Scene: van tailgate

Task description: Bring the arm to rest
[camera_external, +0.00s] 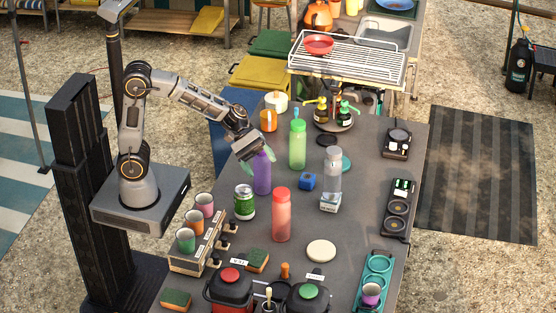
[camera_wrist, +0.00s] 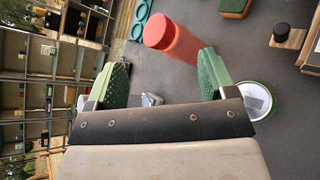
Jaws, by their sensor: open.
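My arm reaches from the left over the dark grey table (camera_external: 350,228). My gripper (camera_external: 258,164) points down over the table, its green-padded fingers apart. It also shows in the wrist view (camera_wrist: 163,74), with no object held between the fingers. In the outside view it overlaps the top of a purple bottle (camera_external: 262,178); I cannot tell whether they touch. The purple bottle does not show in the wrist view. A red bottle (camera_external: 281,215) stands nearer the front; in the wrist view the red bottle (camera_wrist: 172,40) appears beyond the fingers.
A green can (camera_external: 244,203) stands near the gripper; its pale top (camera_wrist: 257,98) shows beside the right finger. A green bottle (camera_external: 298,146) and clear bottle (camera_external: 332,170) stand upright to the right.

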